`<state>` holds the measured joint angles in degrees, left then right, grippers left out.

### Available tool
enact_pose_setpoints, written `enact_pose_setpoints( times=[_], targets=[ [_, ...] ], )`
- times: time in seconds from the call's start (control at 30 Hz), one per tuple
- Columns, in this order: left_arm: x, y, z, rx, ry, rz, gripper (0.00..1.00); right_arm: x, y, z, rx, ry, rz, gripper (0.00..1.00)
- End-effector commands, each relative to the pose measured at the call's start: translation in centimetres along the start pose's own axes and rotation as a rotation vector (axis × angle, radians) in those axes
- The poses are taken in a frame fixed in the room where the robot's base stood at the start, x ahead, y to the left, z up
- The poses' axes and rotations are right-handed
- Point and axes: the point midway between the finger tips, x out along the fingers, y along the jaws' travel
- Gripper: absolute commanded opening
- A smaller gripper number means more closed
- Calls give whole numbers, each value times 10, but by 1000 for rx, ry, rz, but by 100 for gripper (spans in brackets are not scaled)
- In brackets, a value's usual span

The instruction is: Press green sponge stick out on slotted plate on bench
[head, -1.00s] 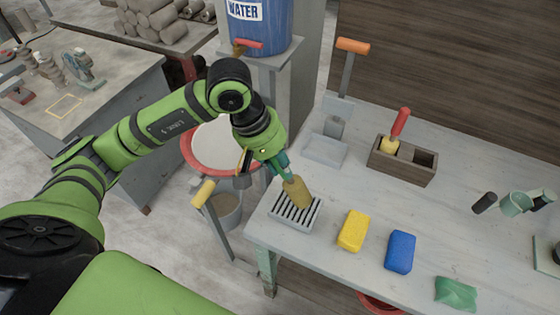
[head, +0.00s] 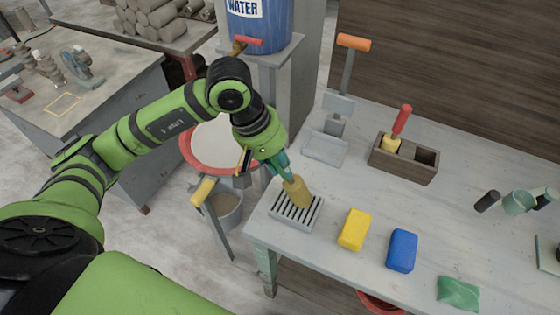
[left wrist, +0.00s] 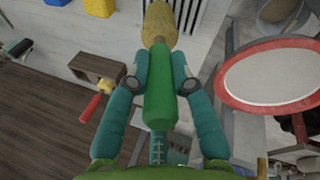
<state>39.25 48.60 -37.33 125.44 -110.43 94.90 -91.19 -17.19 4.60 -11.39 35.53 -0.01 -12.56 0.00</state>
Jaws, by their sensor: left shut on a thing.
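The green sponge stick has a green handle and a tan sponge head (head: 297,192). My left gripper (head: 280,165) is shut on its handle, which shows between the two teal fingers in the left wrist view (left wrist: 158,85). The stick is tilted, sponge end down, at the slotted plate (head: 283,213). This is a grey plate with dark slots near the bench's left front corner. The sponge appears to touch the plate's right back part. My right gripper is not in view.
A yellow sponge (head: 354,230), a blue sponge (head: 401,250) and a green cloth-like lump (head: 458,293) lie on the bench (head: 340,195) to the right. A wooden box (head: 403,165) holds a red-handled sponge stick (head: 401,122). A red-rimmed basin (head: 187,160) stands left of the bench.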

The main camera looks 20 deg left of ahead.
Motion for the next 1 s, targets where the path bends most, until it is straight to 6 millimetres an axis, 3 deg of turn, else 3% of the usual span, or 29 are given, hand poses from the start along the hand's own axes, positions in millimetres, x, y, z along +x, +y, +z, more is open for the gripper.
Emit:
enact_pose_setpoints(
  times=[1.0],
  targets=[
    [4, -2, 0, 0, -2, -3, 0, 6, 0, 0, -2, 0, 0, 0]
  ],
)
